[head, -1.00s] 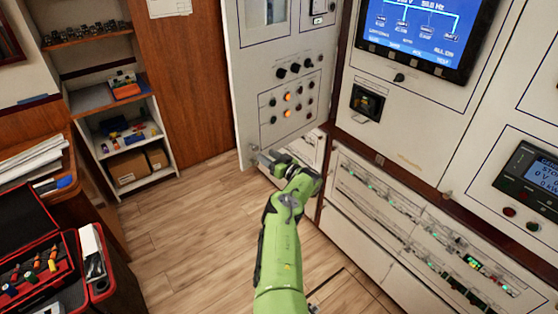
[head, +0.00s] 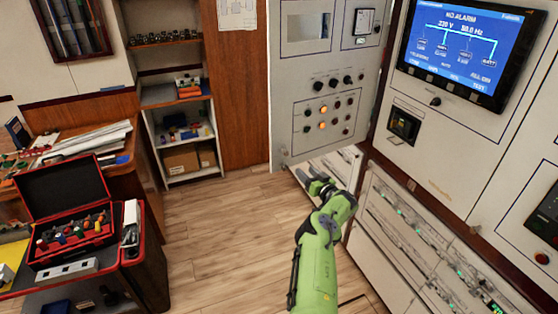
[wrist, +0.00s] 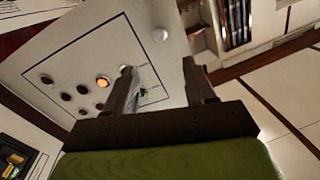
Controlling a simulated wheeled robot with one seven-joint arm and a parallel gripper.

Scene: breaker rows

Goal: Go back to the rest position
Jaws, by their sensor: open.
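My green arm reaches up from the bottom of the head view, with my gripper (head: 318,184) in front of the lower cabinet panels. In the wrist view my gripper (wrist: 165,90) shows two dark fingers spread apart with nothing between them. Beyond the fingers is the grey panel (wrist: 90,60) with round buttons, one lit orange. In the head view this open panel door (head: 325,75) stands above and behind my gripper. I cannot tell the exact gap between the fingers and the panel.
Breaker rows (head: 425,235) line the lower cabinet at right, below a lit screen (head: 460,45). A red toolbox (head: 70,215) sits on a cart at left. A shelf (head: 185,135) stands at the back. The wooden floor (head: 220,240) between is clear.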

